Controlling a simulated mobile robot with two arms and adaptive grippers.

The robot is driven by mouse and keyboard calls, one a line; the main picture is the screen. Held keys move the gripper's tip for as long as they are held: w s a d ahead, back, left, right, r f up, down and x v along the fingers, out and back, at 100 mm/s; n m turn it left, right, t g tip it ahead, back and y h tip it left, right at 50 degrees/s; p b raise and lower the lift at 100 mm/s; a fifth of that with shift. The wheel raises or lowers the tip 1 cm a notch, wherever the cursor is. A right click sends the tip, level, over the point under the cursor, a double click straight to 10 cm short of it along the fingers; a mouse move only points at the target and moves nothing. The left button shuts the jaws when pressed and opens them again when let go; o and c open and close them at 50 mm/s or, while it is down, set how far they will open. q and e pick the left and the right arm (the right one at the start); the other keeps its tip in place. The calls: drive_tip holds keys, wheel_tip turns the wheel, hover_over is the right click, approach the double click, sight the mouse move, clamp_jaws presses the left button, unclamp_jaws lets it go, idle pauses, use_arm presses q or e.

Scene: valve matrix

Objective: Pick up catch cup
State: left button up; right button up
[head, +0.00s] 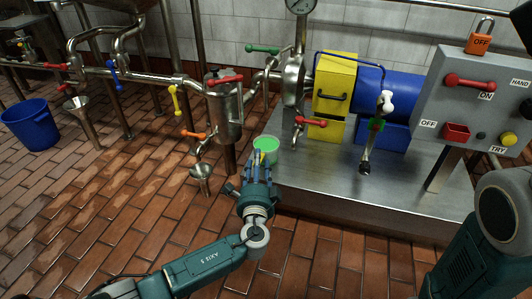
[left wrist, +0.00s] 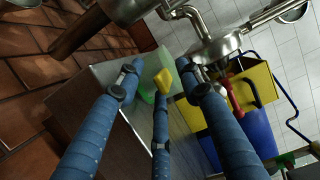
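My left gripper (head: 262,157) reaches up to the cup's near side. Whether a fingertip touches the cup cannot be told. My right gripper is out of view.
The steel platform (head: 310,192) carries a yellow and blue pump (head: 378,92) and a control box (head: 478,100). Pipes with coloured valve handles and a steel vessel (head: 228,110) stand left of the cup. A funnel (head: 201,173) and a blue bucket (head: 30,122) stand further left.

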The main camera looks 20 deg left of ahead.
use_arm(q)
drive_tip(key=shift+r, duration=0.1)
clamp_jaws()
